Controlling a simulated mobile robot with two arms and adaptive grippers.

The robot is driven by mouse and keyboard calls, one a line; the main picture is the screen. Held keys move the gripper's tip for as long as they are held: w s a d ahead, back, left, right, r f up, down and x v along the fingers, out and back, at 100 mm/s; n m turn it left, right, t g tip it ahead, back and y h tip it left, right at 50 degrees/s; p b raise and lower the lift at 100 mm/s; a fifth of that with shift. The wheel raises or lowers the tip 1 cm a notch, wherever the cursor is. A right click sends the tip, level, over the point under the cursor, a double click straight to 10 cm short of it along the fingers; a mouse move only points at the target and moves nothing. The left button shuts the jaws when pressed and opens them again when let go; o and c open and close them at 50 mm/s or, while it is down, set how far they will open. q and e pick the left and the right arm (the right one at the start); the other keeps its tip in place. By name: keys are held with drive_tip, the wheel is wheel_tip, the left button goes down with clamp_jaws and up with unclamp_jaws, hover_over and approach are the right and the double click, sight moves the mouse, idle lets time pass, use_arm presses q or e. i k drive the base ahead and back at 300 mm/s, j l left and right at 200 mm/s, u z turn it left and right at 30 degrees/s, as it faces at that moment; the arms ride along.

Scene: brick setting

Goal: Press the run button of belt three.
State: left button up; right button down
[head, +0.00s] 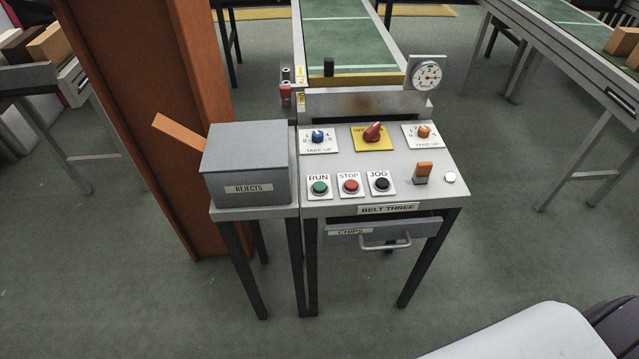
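The green run button (320,187) sits at the left of the front row on the belt three control panel (400,192), under a label reading RUN. A red stop button (351,186) and a black jog button (382,184) are to its right. The panel's front edge carries a BELT THREE label (388,209). Nothing covers the run button. Neither of my grippers shows in the head view.
A grey rejects box (247,166) stands just left of the panel, with an orange lever (180,136). Behind it rises an orange column (160,110). A chips drawer (350,235) is below. Floor in front is clear.

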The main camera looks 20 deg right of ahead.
sight(320, 186)
drive_tip(key=i+j, duration=0.9)
drive_tip(key=j, duration=0.2)
drive_tip(key=z, duration=1.65)
